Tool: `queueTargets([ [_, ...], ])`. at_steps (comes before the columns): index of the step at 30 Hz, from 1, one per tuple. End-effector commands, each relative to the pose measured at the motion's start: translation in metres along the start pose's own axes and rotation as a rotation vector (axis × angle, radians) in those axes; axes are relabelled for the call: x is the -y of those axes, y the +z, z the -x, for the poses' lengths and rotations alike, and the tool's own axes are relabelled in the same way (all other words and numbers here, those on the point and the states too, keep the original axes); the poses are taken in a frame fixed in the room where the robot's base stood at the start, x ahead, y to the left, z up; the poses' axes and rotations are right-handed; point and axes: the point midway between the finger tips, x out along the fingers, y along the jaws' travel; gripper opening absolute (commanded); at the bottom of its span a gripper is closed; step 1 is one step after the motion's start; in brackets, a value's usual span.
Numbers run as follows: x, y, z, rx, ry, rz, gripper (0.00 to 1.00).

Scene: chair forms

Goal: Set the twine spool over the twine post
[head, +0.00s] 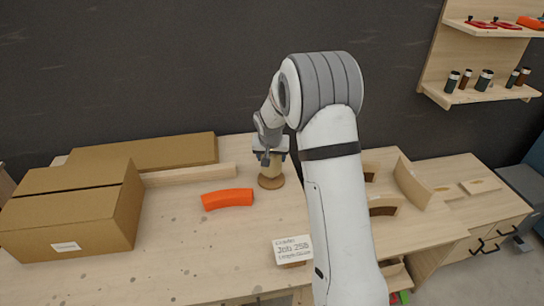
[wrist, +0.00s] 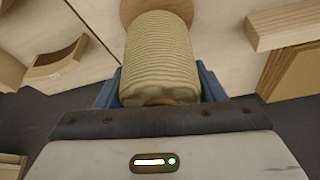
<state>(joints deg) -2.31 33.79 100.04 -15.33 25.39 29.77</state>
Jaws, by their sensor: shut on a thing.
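The twine spool (wrist: 160,58) is a tan cylinder of wound cord. My gripper (head: 270,157) is shut on it, with blue fingers on either side in the wrist view (wrist: 160,88). In the head view the spool (head: 272,170) is upright below the gripper, partly hidden by it. A round wooden disc (head: 271,182) lies right under the spool, and its edge shows past the spool's far end in the wrist view (wrist: 133,10). A bit of brown wood shows at the spool's near end. The post's shaft is not clearly visible, and I cannot tell how far the spool sits over it.
An orange curved piece (head: 227,199) lies left of the spool. Cardboard boxes (head: 70,215) and a wooden beam (head: 190,174) are farther left. A job card (head: 292,248) stands at the front. Curved wooden forms (head: 411,184) are on the right.

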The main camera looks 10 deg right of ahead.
Motion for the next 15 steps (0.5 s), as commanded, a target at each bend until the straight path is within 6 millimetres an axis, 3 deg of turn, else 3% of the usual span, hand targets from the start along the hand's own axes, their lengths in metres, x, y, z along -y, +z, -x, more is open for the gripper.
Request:
queueTargets([
  [15, -0.0005, 0.004, -0.0105, -0.001, 0.0, -0.001, 0.37],
])
